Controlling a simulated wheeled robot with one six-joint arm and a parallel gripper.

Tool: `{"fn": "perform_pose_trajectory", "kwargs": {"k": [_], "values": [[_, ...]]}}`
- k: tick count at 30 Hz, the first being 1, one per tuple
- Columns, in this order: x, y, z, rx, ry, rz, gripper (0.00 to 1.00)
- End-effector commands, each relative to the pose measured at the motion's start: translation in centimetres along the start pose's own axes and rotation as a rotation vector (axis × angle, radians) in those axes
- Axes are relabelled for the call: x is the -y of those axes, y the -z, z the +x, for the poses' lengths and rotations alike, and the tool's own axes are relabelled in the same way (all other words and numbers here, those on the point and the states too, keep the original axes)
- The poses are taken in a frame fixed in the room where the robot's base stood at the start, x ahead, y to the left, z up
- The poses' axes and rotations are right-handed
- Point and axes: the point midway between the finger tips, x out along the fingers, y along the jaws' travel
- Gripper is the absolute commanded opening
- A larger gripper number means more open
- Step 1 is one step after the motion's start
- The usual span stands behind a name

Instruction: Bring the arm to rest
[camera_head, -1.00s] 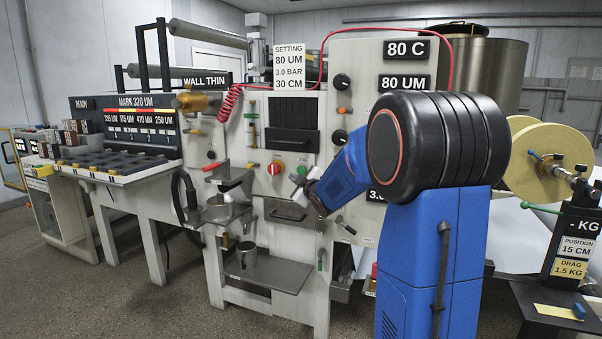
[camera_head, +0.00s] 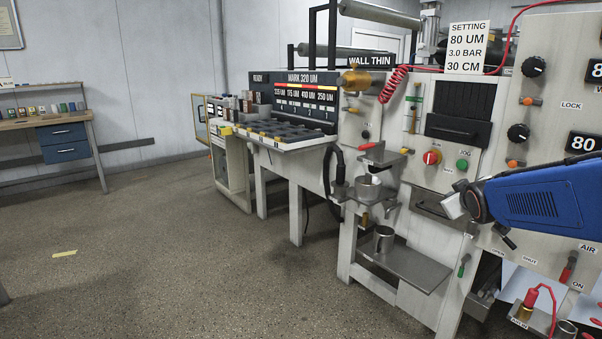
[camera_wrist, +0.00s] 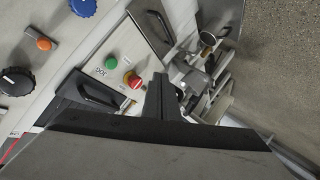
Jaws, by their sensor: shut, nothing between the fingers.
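My blue arm (camera_head: 540,200) comes in from the right edge of the head view, in front of the coating machine's panel (camera_head: 552,135). Its wrist end, with a pale block and dark parts, is left of the blue link. In the wrist view my gripper (camera_wrist: 160,84) shows as dark fingers closed together with nothing between them. It points over the machine front, near the red-yellow knob (camera_wrist: 133,80) and green button (camera_wrist: 112,61). I cannot tell from the wrist view how far the fingertips are from the panel.
A metal cup (camera_head: 384,239) stands on the lower shelf (camera_head: 415,268). A small tray holder (camera_head: 375,157) juts out above it. A workbench (camera_head: 55,122) is at the far left. The floor (camera_head: 190,245) between is open, with a yellow strip (camera_head: 64,254) on it.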

Motion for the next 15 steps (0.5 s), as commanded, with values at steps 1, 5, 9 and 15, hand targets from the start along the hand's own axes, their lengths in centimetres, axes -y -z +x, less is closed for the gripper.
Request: {"fn": "perform_pose_trajectory", "kwargs": {"k": [1, 5, 9, 15], "values": [[1.1, -0.6, -1.9, 0.029, 0.017, 0.027, 0.00], [4.0, -3.0, -6.1, 0.125, 0.068, 0.103, 0.00], [7.3, -6.0, -10.9, 0.229, 0.127, 0.182, 0.00], [12.3, -10.7, -17.9, 0.382, 0.218, 0.283, 0.00]]}}
